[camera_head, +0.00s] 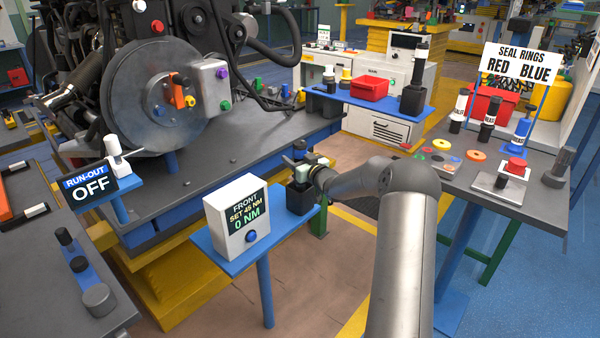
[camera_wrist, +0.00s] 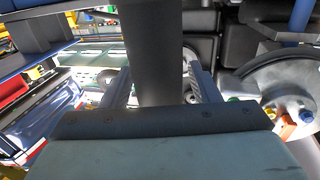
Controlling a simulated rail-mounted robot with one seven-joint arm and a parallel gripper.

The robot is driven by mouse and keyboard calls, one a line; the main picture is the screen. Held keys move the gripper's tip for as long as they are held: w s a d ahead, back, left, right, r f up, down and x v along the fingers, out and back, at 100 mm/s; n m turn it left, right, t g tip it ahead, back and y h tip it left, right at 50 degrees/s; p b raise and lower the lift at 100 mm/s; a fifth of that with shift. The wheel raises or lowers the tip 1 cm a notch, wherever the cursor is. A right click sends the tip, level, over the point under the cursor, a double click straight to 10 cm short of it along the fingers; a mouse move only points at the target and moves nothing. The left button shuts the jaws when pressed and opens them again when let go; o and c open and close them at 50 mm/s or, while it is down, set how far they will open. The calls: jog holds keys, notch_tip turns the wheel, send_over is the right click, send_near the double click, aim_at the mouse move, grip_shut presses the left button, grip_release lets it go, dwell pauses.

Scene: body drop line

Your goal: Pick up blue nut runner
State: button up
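In the wrist view, a dark upright bar (camera_wrist: 158,50) stands between the two fingers of my gripper (camera_wrist: 159,70), close to both. Whether the fingers touch it is unclear.
The large disc hub (camera_head: 145,105) and grey bench are behind. A blue shelf with a red bin (camera_head: 370,89) and black tool (camera_head: 415,90) is farther back. The seal-ring table (camera_head: 455,182) is right.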

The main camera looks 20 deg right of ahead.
jog(key=c, duration=1)
jog(key=shift+r, duration=0.15)
grip_shut()
notch_tip(320, 180, up, 18)
jog(key=p, duration=0.2)
